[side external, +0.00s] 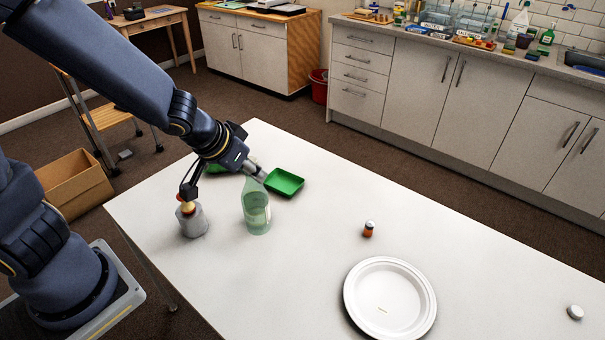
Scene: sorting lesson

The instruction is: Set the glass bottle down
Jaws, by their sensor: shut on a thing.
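The glass bottle (257,214) is pale green and see-through, with a narrow neck and a wider body. It is near upright over the left part of the white table (310,240). My gripper (257,173) reaches down from the upper left and is shut on the bottle's neck, partly hiding the top. I cannot tell whether the bottle's base touches the table or hangs just above it.
A green tray (285,182) lies behind the bottle, and another green thing (217,168) is partly hidden by my arm. A grey container (193,221) stands left. A small orange-and-black item (368,229), white plate (427,300) and white cap (575,312) lie right. The table between is clear.

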